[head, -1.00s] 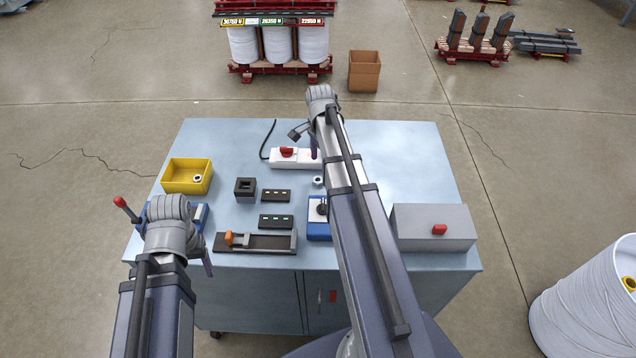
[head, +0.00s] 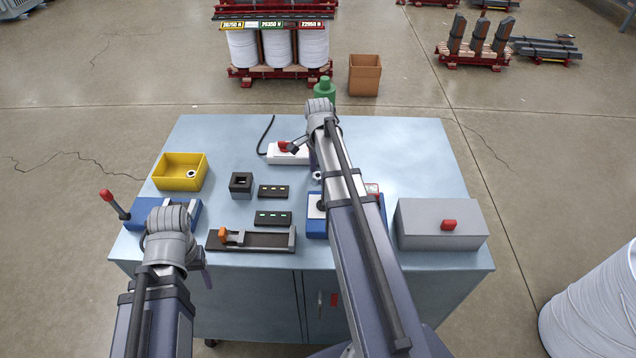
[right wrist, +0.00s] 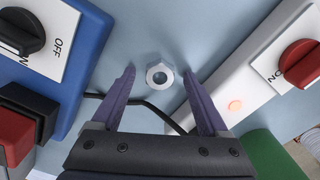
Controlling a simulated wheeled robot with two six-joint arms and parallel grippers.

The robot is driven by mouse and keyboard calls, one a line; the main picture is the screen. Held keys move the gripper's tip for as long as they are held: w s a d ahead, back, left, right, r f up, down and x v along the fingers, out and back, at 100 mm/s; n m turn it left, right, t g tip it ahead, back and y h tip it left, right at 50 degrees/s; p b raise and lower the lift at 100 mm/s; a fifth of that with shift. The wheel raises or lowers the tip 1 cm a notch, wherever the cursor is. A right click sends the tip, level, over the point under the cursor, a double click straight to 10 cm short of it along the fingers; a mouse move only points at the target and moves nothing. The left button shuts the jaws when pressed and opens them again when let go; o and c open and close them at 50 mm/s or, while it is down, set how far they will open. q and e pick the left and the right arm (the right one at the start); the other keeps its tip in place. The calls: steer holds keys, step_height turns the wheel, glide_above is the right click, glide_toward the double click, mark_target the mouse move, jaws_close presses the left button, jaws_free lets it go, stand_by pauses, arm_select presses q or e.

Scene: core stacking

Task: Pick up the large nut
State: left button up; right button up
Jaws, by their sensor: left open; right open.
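A silver hex nut (right wrist: 161,76) lies flat on the light blue table, seen in the right wrist view just beyond and between the tips of my right gripper (right wrist: 158,88). The gripper's purple fingers are apart and empty. In the head view the nut (head: 317,175) shows beside my right gripper (head: 313,160), partly hidden by the arm. Another small nut (head: 190,173) sits in the yellow bin (head: 170,184). I cannot tell its size against the first. My left gripper (head: 206,274) is open near the table's front left, mostly hidden behind its wrist.
A white switch box (head: 275,153) with a red knob and a blue switch box (head: 316,228) stand close to the nut. A black cable (right wrist: 150,105) runs past it. A dark square block (head: 241,186) and a grey box (head: 440,224) are also on the table.

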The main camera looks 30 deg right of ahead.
jaws_close()
stand_by(0.6)
